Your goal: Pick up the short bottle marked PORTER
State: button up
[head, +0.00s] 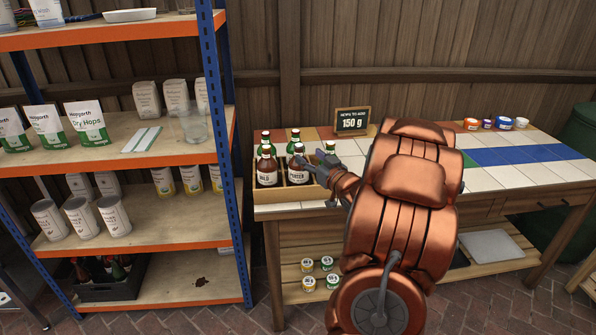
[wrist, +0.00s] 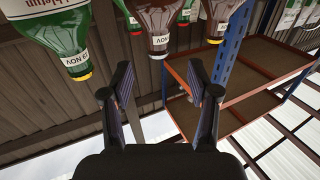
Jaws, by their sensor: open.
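The brown bottle marked PORTER (head: 298,175) stands upright in a wooden crate (head: 285,197) at the left end of the tiled table. My gripper (head: 319,162) is open, just right of its upper part in the head view. In the wrist view, which looks upside down, a brown bottle (wrist: 155,25) with a pale neck label hangs between and beyond the fingers of my gripper (wrist: 160,98). Nothing is between the fingers. Whether this is the PORTER bottle cannot be read there.
A 150 g sign (head: 352,120) stands behind. The shelf rack (head: 225,130) is close on the left. The table's middle and right (head: 510,175) are mostly clear.

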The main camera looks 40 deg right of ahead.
aim_at(302, 148)
jog(key=shift+a+x, duration=0.25)
jog(key=shift+x, duration=0.9)
jog(key=shift+d+r+p+x, duration=0.1)
jog(key=shift+d+p+x, duration=0.05)
jog(key=shift+x, duration=0.7)
jog(key=shift+d+r+p+x, duration=0.1)
jog(key=shift+p+x, duration=0.1)
jog(key=shift+x, duration=0.65)
jog(key=shift+d+r+p+x, duration=0.1)
jog(key=shift+d+p+x, duration=0.05)
jog(key=shift+x, duration=0.7)
jog(key=shift+s, duration=0.1)
jog(key=shift+c, duration=0.2)
grip_shut()
